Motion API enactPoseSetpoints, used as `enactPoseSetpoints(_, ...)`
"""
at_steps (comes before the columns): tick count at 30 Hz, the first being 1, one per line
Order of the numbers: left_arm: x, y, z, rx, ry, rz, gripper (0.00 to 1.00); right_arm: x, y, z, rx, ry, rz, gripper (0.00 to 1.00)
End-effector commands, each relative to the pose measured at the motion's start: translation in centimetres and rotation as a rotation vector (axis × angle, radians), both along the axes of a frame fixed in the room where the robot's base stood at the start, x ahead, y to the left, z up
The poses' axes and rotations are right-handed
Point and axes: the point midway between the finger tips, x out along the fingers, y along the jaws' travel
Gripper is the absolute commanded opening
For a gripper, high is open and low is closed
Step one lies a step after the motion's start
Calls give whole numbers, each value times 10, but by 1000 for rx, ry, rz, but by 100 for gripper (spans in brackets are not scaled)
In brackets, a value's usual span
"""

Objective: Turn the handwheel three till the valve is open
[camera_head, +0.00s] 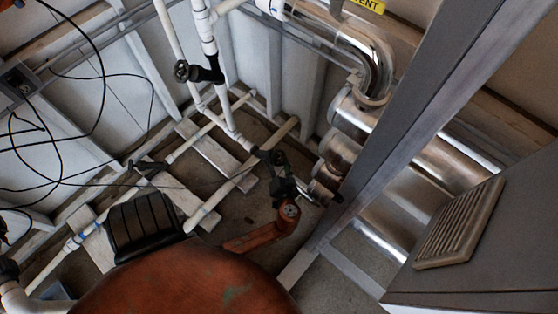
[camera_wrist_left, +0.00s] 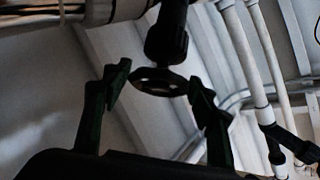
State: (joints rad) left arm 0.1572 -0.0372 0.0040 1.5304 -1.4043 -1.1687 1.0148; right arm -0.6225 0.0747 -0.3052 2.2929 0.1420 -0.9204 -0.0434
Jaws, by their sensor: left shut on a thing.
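A small dark handwheel (camera_head: 279,158) sits on a black valve (camera_head: 264,154) on the white piping, low in the middle of the head view. My left gripper (camera_head: 282,178) is at this handwheel, at the end of the orange arm. In the left wrist view, the handwheel (camera_wrist_left: 160,82) is a dark ring below a black stem, between the two fingertips. The left gripper is shut on it; the exact contact points are too dark to see. No number is readable on the wheel, and how far the valve is open cannot be told. My right gripper is not in view.
Another black valve handwheel (camera_head: 182,71) is on the upright pipe, and one more (camera_head: 150,165) is lower left. Shiny metal ducting (camera_head: 345,110) and a grey beam (camera_head: 400,140) stand close on the right. A louvred cabinet (camera_head: 462,225) is at far right. Black cables hang left.

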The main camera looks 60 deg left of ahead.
Motion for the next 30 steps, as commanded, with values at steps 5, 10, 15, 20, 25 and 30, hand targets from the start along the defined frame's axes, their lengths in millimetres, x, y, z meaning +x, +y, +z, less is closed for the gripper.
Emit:
enactPoseSetpoints(5,0,-1,-1,-3,1,-2,29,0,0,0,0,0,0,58)
enactPoseSetpoints(10,0,-1,-1,-3,1,-2,58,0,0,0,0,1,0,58)
enactPoseSetpoints(15,0,0,0,-1,0,-1,58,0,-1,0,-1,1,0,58)
enactPoseSetpoints(20,0,-1,13,-2,-3,-1,58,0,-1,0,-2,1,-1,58)
enactPoseSetpoints(25,1,0,47,1,-9,1,58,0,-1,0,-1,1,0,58)
enactPoseSetpoints(30,1,0,79,1,-8,1,58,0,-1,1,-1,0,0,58)
